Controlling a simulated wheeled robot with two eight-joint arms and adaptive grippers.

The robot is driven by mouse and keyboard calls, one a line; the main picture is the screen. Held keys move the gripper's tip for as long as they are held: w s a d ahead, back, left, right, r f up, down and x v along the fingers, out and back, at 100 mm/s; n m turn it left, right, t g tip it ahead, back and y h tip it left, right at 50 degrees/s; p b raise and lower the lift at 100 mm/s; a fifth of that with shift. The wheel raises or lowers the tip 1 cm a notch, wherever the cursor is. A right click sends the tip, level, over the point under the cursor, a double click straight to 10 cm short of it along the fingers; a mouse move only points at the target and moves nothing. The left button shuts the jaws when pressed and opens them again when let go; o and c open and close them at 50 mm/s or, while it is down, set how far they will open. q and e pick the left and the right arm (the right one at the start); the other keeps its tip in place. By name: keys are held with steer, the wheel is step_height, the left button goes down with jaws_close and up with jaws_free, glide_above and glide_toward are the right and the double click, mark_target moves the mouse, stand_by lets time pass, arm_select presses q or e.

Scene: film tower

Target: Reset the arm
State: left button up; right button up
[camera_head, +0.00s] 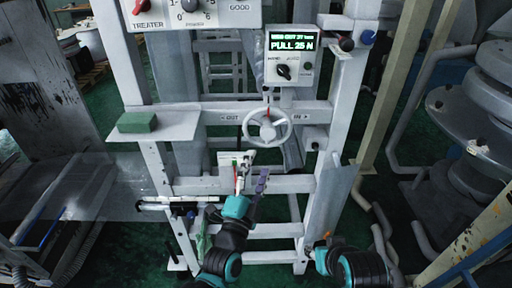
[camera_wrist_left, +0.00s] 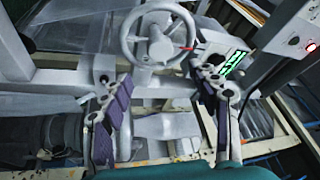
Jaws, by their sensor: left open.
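My left gripper (camera_head: 251,172) is open and empty in front of the white frame, just below the handwheel (camera_head: 283,138). In the left wrist view its two purple-padded fingers (camera_wrist_left: 149,72) stand wide apart with nothing between them. The handwheel (camera_wrist_left: 181,15) is beyond the fingertips there, and no contact with it shows. My right arm (camera_head: 352,264) enters at the bottom right, with teal and dark links; its gripper fingers are not visible.
A display box (camera_head: 292,43) reads "PULL 25 N". A small white plate with a green mark (camera_head: 229,158) is behind the left gripper. A green block (camera_head: 138,122) sits on a shelf (camera_head: 158,134) at left. Large grey rollers (camera_head: 455,110) stand at right.

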arm_select(q)
steer(key=s+a+f+n+g+y, duration=0.3)
steer(key=a+f+n+g, duration=0.35)
steer(key=a+f, duration=0.2)
steer(key=s+a+f+n+g+y, duration=0.3)
steer(key=s+a+f+n+g, duration=0.3)
steer(key=s+a+n, duration=0.4)
steer(key=s+a, duration=0.1)
steer(key=s, duration=0.1)
steer(key=shift+s+f+y, duration=0.2)
steer(key=shift+s+y, duration=0.15)
steer(key=shift+y, duration=0.05)
steer(key=shift+n, duration=0.25)
